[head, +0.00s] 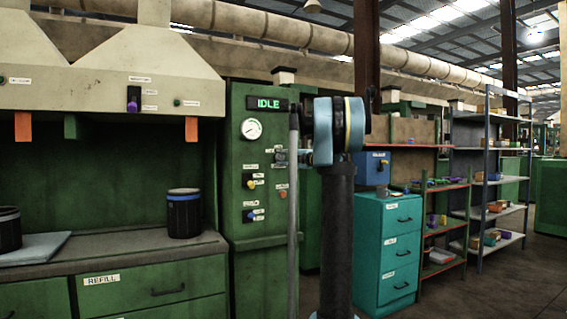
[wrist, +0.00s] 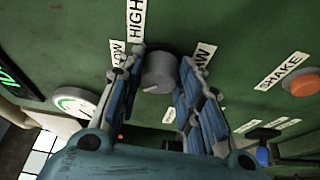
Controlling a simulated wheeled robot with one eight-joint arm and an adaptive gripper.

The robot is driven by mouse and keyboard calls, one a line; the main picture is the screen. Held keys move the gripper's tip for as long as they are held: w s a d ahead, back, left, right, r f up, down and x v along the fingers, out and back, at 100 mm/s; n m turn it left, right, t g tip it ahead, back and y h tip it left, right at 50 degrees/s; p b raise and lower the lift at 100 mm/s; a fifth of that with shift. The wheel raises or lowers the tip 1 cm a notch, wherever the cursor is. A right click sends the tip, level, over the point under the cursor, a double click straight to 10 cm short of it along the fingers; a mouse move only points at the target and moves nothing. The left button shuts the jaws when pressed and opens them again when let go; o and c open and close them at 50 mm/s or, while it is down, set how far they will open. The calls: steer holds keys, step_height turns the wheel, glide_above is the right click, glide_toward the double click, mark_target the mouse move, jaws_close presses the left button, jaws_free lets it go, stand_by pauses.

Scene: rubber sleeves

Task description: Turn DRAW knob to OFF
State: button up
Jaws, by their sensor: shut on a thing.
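A round grey knob (wrist: 158,70) sits on the green control panel (wrist: 235,35) in the wrist view. My gripper (wrist: 162,64) has one finger on each side of it and is shut on it. A white mark shows on the knob's face. I cannot read a DRAW or OFF label. In the head view my gripper (head: 281,157) is at the panel's right part and hides the knob.
The head view shows a round gauge (head: 251,129), a green IDLE display (head: 268,104) and a yellow knob (head: 250,184). A teal drawer cabinet (head: 376,270) stands right of my arm.

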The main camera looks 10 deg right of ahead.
steer(key=shift+s+a+f+n+g, duration=0.1)
steer(key=shift+a+f+n+g, duration=0.05)
steer(key=shift+a+n+g, duration=0.2)
stand_by(0.3)
steer(key=o, duration=1.1)
steer(key=shift+d, duration=0.1)
steer(key=shift+c, duration=0.2)
steer(key=shift+d, duration=0.1)
steer(key=shift+s+d, duration=0.2)
steer(key=shift+d, duration=0.05)
steer(key=v, duration=1.1)
steer(key=shift+f, duration=0.1)
